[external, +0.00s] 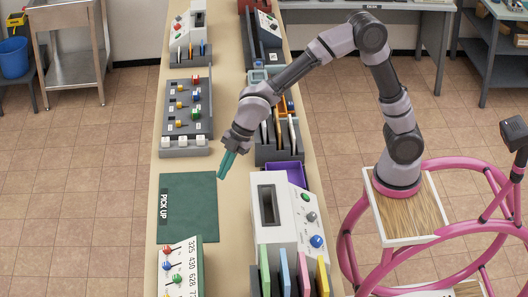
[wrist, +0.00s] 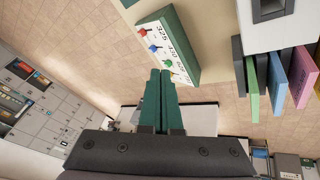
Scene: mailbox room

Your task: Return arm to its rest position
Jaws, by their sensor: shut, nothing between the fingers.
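My gripper (external: 226,165) is shut and empty, its green fingers together. In the external view it hangs over the long table (external: 231,135), just above the right edge of the dark green PICK UP mat (external: 187,228). My arm reaches left from its base over the table, bent at a raised elbow. In the wrist view the closed fingers (wrist: 160,75) point toward a numbered panel with coloured knobs (wrist: 169,48). No object shows between the fingertips.
Right of my gripper are a purple tray (external: 285,175) and a white machine with knobs (external: 285,215). Coloured upright panels (external: 303,272) stand in front of it. A knobbed board (external: 188,108) lies behind the mat. The mat is bare except for its label.

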